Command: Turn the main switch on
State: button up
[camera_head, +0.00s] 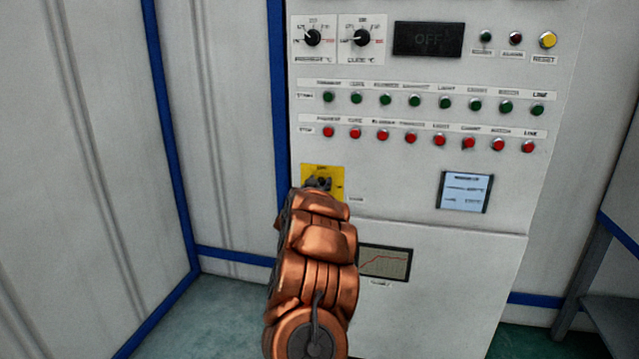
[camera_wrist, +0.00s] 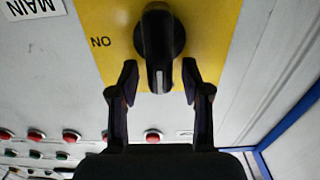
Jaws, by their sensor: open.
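The main switch is a black rotary knob (camera_wrist: 158,45) on a yellow plate (camera_wrist: 212,30) on the cabinet front. The wrist view is upside down. There the knob's bar stands upright in the picture, its white mark at the lower end, and the "ON" label (camera_wrist: 101,42) is to its left, so the mark does not point at it. My gripper (camera_wrist: 159,66) is open, one finger on each side of the knob's lower end, with visible gaps. In the head view the yellow plate (camera_head: 335,173) shows above my copper-coloured arm, which partly hides the switch and gripper (camera_head: 318,184).
The white cabinet (camera_head: 400,205) carries rows of green buttons (camera_head: 445,103) and red buttons (camera_head: 439,140) above the switch. A small lit screen (camera_head: 465,191) is to the right. Blue-edged wall panels (camera_head: 100,130) stand to the left.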

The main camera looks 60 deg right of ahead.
jog(key=shift+c, duration=0.3)
grip_shut()
